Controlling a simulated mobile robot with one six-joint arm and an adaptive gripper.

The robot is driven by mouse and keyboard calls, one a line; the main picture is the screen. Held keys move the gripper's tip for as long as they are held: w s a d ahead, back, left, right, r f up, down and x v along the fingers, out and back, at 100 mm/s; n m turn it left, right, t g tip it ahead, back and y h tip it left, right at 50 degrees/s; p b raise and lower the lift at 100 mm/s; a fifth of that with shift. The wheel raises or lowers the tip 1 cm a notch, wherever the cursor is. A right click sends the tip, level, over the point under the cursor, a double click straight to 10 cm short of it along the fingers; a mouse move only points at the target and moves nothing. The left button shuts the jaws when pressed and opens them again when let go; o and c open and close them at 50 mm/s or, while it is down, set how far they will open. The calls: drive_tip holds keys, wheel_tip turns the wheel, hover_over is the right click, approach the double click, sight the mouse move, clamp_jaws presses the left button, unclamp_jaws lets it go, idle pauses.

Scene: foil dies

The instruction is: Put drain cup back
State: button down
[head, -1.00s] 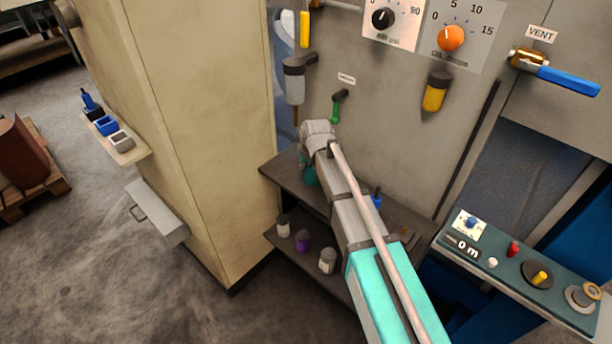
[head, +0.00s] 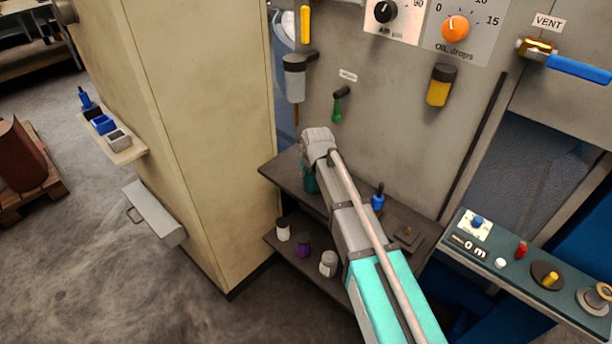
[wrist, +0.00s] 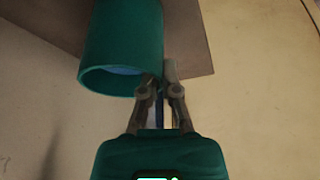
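A teal cup (wrist: 120,45), which I take to be the drain cup, fills the upper left of the wrist view. Its open rim faces the camera and its inside looks bluish. My gripper (wrist: 163,82) has its two fingers close together at the right edge of that rim. The left finger overlaps the rim and the right one lies just outside the wall. I cannot tell whether they pinch the wall. In the head view a bit of teal (head: 308,180) shows over the shelf, mostly hidden by my wrist; cup or gripper is unclear.
A dark shelf (head: 283,168) stands against the grey panel, with several small jars on the lower level, one a purple jar (head: 303,245). A green drain valve (head: 338,105) and a grey bowl (head: 294,80) hang above. A beige cabinet (head: 200,120) stands close on the left.

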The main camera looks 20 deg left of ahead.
drive_tip(key=shift+f, duration=0.15)
drive_tip(key=c, duration=0.8)
unclamp_jaws()
drive_tip(key=p+v, duration=1.1)
drive_tip(key=v, duration=0.1)
drive_tip(key=shift+r, duration=0.25)
drive_tip(key=shift+w, duration=0.1)
idle(0.8)
